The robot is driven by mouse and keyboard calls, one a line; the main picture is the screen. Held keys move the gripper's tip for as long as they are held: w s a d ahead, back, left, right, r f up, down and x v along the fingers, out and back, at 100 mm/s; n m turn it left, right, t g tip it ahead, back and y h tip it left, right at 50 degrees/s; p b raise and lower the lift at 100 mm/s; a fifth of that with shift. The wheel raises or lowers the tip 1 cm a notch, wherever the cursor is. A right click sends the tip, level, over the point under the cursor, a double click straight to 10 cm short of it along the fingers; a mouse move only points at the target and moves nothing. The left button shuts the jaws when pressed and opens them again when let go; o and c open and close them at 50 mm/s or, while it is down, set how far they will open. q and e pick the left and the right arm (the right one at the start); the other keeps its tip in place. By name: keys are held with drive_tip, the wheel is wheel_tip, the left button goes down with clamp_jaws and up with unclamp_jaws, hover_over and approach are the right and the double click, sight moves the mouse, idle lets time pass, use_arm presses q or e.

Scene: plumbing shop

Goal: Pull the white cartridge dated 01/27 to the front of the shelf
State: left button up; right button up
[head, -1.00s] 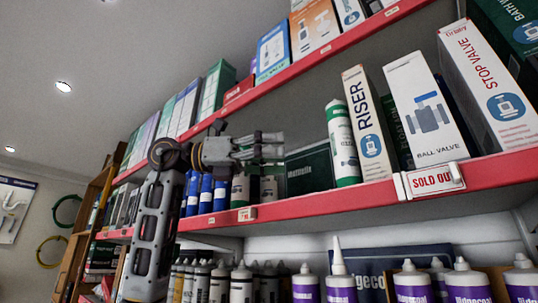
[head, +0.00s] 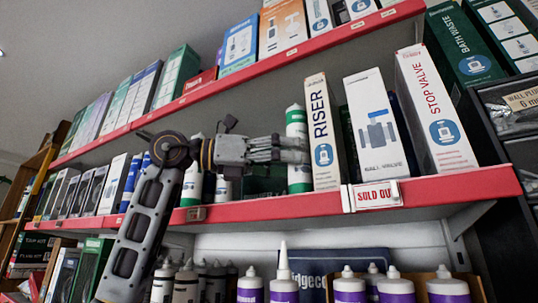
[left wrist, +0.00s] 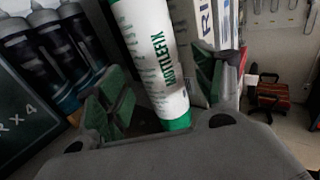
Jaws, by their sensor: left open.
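A white cartridge (head: 297,122) with green bands stands upright on the middle shelf, left of the RISER box (head: 322,130). Similar white and green cartridges (head: 192,187) stand farther left, partly behind my arm. My right gripper is not in view.
The red shelf edge (head: 260,208) runs below my gripper, with a SOLD OUT sign (head: 375,195) to the right. The RISER box stands close to the cartridge's right. A dark green box (head: 262,180) is behind my gripper. The upper shelf (head: 290,48) is above.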

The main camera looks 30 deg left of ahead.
use_arm(q)
drive_tip(key=shift+w+d, duration=0.45)
drive_tip(key=shift+d, duration=0.1)
drive_tip(key=c, duration=1.5)
drive_tip(key=shift+o, duration=0.2)
drive_tip(key=shift+a, duration=0.1)
drive_tip(key=shift+v, duration=1.1)
